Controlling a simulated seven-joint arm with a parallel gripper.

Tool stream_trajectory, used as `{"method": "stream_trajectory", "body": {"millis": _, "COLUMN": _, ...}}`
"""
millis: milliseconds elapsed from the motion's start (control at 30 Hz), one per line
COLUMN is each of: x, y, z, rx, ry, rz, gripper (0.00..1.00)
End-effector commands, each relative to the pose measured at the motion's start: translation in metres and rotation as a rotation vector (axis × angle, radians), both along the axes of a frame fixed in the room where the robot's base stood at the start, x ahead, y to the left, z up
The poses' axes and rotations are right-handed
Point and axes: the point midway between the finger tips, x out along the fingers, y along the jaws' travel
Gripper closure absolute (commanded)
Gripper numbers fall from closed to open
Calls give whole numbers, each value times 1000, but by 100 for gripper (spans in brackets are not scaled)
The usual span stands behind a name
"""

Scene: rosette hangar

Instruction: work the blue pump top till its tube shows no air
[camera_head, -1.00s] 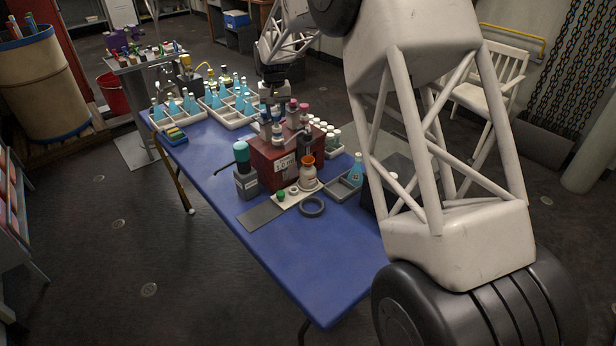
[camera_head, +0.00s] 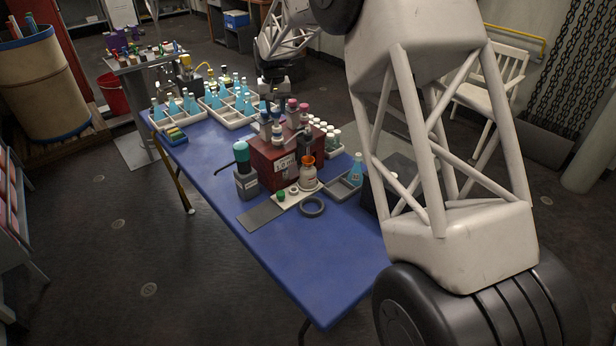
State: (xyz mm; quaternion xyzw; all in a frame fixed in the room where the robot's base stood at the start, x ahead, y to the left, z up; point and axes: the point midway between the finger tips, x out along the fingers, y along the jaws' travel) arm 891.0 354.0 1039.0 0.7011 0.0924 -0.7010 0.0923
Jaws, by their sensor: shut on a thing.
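A dark red box (camera_head: 270,164) with a white label stands on the blue table and carries several bottles with blue and pink pump tops. The blue pump top (camera_head: 276,106) is at the back of the box, small and partly hidden. My gripper (camera_head: 274,94) is small and dark above the back of the box, with its jaws closed at the blue top. Its fingertips are hard to make out. The tube and any air in it are too small to see.
A grey bottle with a teal pump top (camera_head: 241,152) stands left of the box. A crate of blue flasks (camera_head: 233,122) stands behind. The table's near end is clear.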

Motion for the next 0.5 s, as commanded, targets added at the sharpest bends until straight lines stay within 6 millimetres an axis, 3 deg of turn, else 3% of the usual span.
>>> {"method": "stream_trajectory", "body": {"millis": 500, "x": 0, "y": 0, "z": -6, "rx": 0, "ry": 0, "rz": 0, "gripper": 80}}
